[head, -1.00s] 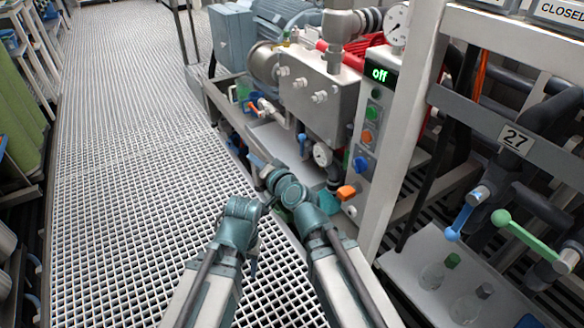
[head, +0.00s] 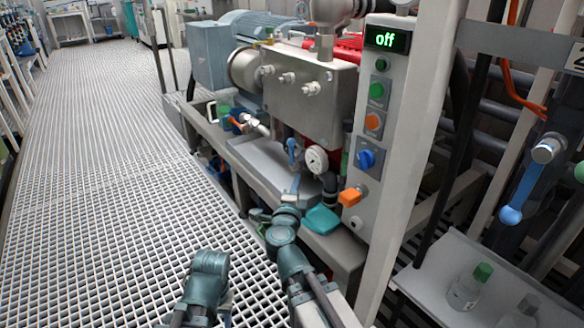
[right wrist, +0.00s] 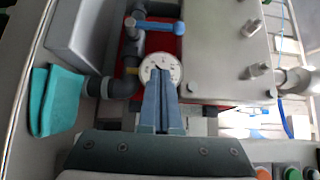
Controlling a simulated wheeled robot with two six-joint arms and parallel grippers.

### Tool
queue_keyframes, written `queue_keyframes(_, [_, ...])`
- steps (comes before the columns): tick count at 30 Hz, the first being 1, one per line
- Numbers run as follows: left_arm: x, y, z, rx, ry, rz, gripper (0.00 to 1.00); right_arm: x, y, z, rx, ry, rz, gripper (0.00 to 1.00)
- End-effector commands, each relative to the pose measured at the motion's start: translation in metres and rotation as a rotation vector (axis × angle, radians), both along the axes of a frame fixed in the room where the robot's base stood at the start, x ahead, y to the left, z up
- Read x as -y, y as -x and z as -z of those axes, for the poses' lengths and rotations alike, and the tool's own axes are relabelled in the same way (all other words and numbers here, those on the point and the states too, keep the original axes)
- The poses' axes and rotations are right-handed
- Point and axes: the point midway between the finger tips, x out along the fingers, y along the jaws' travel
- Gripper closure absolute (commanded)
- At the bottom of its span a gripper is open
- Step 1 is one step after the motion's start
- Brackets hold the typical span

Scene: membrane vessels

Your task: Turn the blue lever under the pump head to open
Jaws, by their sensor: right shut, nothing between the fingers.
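The blue lever (head: 293,152) is on the pipework below the steel pump head (head: 309,98), left of a round gauge (head: 315,159). In the right wrist view the lever (right wrist: 160,26) lies across the picture above the gauge (right wrist: 160,70), with its blue end to the right. My right gripper (head: 293,187) is just below the lever in the head view. In the right wrist view its fingers (right wrist: 161,82) are together and empty, overlapping the gauge's lower part, with a gap to the lever. My left arm shows at the bottom; its gripper is not visible.
A teal cloth (head: 322,219) lies on the frame's ledge. Another blue lever (head: 523,193) is far right. The grating floor (head: 110,200) is clear at left.

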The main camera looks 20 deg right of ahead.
Motion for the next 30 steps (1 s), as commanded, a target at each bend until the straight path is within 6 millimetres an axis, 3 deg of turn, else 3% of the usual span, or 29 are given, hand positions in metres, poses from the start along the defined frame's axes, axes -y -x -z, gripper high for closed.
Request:
queue_keyframes(8, [0.000, 0.000, 0.000, 0.000, 0.000, 0.000, 0.50, 0.008, -0.020, 0.000, 0.000, 0.001, 0.000, 1.00])
queue_keyframes(21, [0.000, 0.000, 0.000, 0.000, 0.000, 0.000, 0.50, 0.043, -0.097, 0.000, 0.000, 0.002, 0.000, 1.00])
queue_keyframes(25, [0.000, 0.000, 0.000, 0.000, 0.000, 0.000, 0.50, 0.033, -0.117, 0.000, 0.000, 0.002, -0.004, 1.00])
queue_keyframes(30, [0.000, 0.000, 0.000, 0.000, 0.000, 0.000, 0.50, 0.028, -0.128, 0.000, 0.000, 0.002, -0.004, 1.00])
